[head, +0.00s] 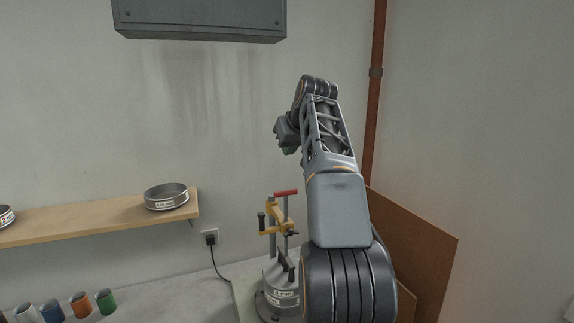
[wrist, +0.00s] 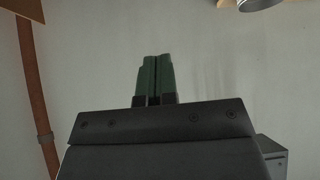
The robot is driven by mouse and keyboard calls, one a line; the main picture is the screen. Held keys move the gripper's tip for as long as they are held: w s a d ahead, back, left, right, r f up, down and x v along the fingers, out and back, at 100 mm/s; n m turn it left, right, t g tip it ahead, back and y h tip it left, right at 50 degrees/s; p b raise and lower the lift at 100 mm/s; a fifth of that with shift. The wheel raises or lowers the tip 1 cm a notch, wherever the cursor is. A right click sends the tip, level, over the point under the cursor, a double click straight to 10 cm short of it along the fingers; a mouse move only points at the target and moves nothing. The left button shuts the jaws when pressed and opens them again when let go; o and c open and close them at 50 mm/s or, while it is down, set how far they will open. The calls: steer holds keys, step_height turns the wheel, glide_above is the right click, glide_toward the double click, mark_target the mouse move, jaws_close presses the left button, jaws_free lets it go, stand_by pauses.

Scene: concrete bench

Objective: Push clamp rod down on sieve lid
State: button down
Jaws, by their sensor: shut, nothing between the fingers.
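The sieve stack (head: 279,297) stands on the bench at the lower middle of the head view, partly hidden behind my arm. A yellow clamp frame (head: 276,222) rises above it. A grey clamp rod (head: 285,208) with a red handle (head: 286,192) on top stands upright in the clamp. Whether the rod touches the lid is hard to tell. My gripper (head: 285,149) is raised near the back wall, well above the clamp and apart from it. In the wrist view its green fingers (wrist: 154,76) are together, with nothing between them.
A wooden shelf (head: 100,216) on the left wall holds a loose sieve (head: 166,196). Several coloured cups (head: 80,305) stand at the lower left. A grey wall box (head: 200,18) hangs above. A brown board (head: 415,240) and a rust-red pipe (head: 375,90) are on the right.

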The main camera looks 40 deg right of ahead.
steer(key=r, duration=0.1)
steer(key=g+b, duration=0.2)
glide_above(286, 192)
steer(key=shift+m, duration=0.4)
steer(key=f, duration=0.8)
steer(key=shift+w, duration=0.3)
step_height(286, 192, down, 2)
steer(key=shift+f+b, duration=0.1)
steer(key=shift+b, duration=0.45)
steer(key=shift+s+f, duration=0.25)
steer(key=shift+f, duration=0.05)
steer(key=shift+s+f, duration=0.1)
steer(key=shift+f, duration=0.5)
steer(key=shift+f, duration=0.1)
steer(key=shift+s+f+b, duration=0.1)
steer(key=shift+f+b, duration=0.35)
steer(key=shift+f, duration=0.1)
